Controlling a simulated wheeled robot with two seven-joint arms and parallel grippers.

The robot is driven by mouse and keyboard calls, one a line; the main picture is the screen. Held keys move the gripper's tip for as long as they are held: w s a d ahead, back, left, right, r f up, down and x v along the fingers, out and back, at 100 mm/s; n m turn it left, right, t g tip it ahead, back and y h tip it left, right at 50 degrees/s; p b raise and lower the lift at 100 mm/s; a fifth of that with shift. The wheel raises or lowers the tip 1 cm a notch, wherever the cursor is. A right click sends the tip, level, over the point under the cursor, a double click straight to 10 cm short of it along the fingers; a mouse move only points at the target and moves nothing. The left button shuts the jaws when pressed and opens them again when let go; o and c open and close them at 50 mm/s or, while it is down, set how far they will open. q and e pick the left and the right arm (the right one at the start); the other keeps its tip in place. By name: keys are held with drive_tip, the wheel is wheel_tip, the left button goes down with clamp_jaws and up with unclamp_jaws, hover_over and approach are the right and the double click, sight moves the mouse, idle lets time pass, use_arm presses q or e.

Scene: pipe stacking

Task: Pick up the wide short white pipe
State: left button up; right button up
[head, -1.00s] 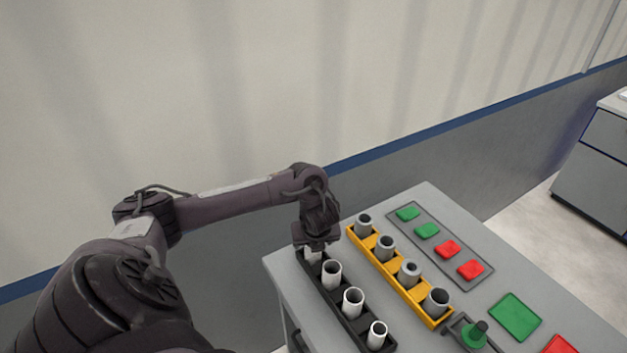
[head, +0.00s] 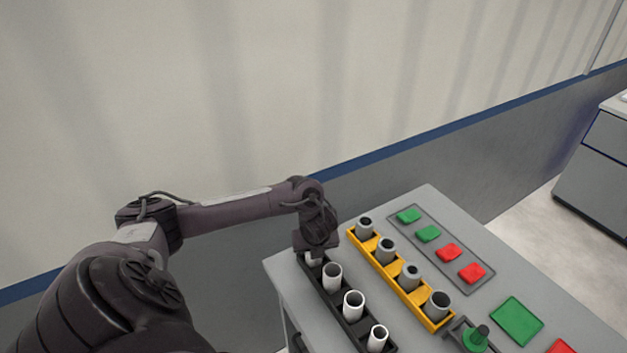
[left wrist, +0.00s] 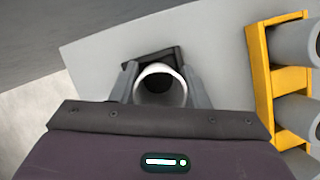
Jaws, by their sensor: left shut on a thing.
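A white pipe (head: 312,259) stands in the far end of the black rack (head: 343,318), mostly hidden under my left gripper (head: 316,253) in the head view. In the left wrist view my left gripper (left wrist: 160,88) has one finger on each side of this white pipe (left wrist: 161,70) and is shut on it. The pipe's round open rim shows between the fingers, with the dark end of the rack behind it. Three more white pipes stand nearer in the rack: one (head: 332,276), one (head: 353,304) and one narrower (head: 377,338). My right gripper is not in view.
A yellow rack (head: 383,262) with several grey pipes (head: 386,249) stands close to the right of the black rack. Beyond it are a tray of green and red buttons (head: 448,252) and a green plate (head: 515,320). The wall is behind the table.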

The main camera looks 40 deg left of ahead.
use_arm(q)
drive_tip(key=shift+r, duration=0.15)
wheel_tip(320, 180, up, 10)
drive_tip(key=shift+w+f+p, duration=0.1)
drive_tip(key=shift+f+p, duration=0.15)
drive_tip(key=shift+p, duration=0.8)
wheel_tip(320, 180, up, 10)
drive_tip(key=p, duration=0.7)
drive_tip(key=shift+r+p, duration=0.15)
drive_tip(key=shift+p, duration=0.2)
